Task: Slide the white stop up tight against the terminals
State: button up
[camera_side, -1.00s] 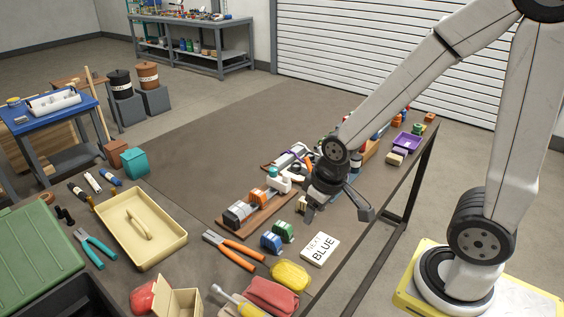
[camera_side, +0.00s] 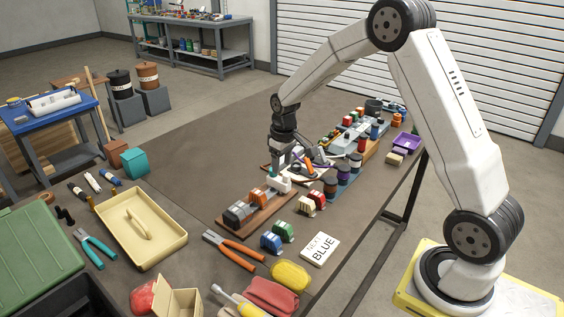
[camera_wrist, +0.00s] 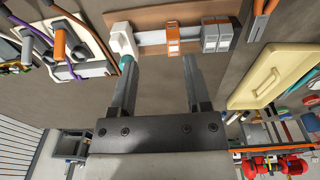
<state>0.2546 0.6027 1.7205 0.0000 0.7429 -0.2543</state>
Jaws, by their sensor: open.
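The white stop (camera_wrist: 122,39) sits at the left end of the grey rail (camera_wrist: 150,38) in the wrist view. An orange terminal (camera_wrist: 173,40) stands apart from it, with bare rail between. Grey terminals (camera_wrist: 216,37) are at the right end, with a shorter gap to the orange one. My gripper (camera_wrist: 158,62) is open and empty; its left finger is near the stop and its right finger near the orange terminal. In the side view the stop (camera_side: 279,184) is just below my gripper, which partly hides the area; contact cannot be told. A teal piece (camera_wrist: 125,64) shows beside the left finger.
The rail is on a brown wooden board (camera_side: 252,222). Orange-handled pliers (camera_side: 234,250), a blue block (camera_side: 271,242), a green block (camera_side: 284,231) and a "NEXT BLUE" card (camera_side: 320,249) lie nearby. A cream tray (camera_side: 150,258) stands to the left. Cables and tools (camera_wrist: 62,40) crowd the stop's far side.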

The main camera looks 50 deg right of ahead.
send_over(286, 175)
notch_tip(286, 175, down, 4)
jog(key=shift+d+r+g, duration=0.1)
jog(key=shift+d+g, duration=0.05)
jog(key=shift+g, duration=0.25)
jog(key=shift+f, duration=3.9)
grip_shut()
